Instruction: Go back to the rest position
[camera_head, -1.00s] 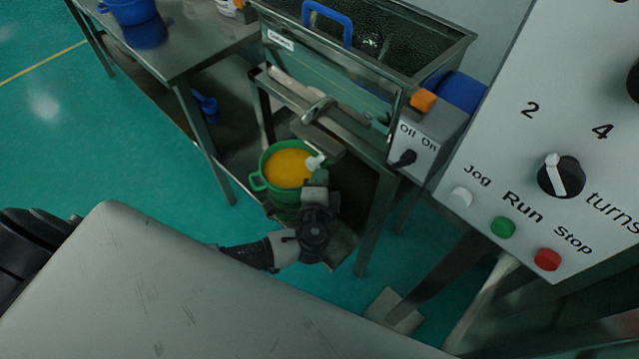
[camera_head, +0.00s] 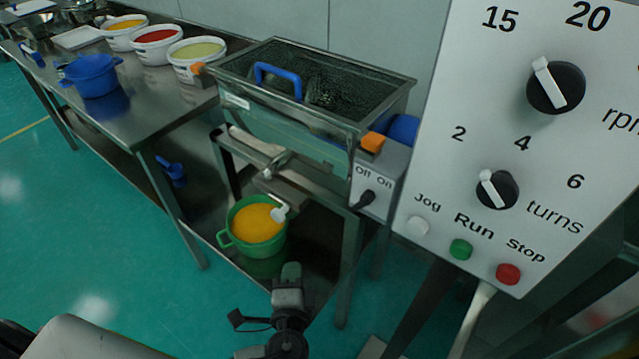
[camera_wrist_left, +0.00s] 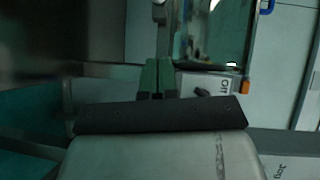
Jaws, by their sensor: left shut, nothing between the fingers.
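My left gripper (camera_head: 290,270) shows at the bottom centre of the head view, in front of the vibrating sieve's stand. Its fingers are shut with nothing between them. They also show shut in the left wrist view (camera_wrist_left: 158,80). The green pot (camera_head: 228,240) with orange-yellow contents sits on the lower shelf under the sieve spout, just beyond the gripper and apart from it in the picture. My right gripper is not in view.
The sieve (camera_head: 300,130) has a blue handle and an Off/On switch box (camera_head: 378,185). A large control panel (camera_head: 440,180) fills the right. The steel table (camera_head: 150,115) at left holds a blue pot (camera_head: 92,77) and several white tubs. Green floor at left is clear.

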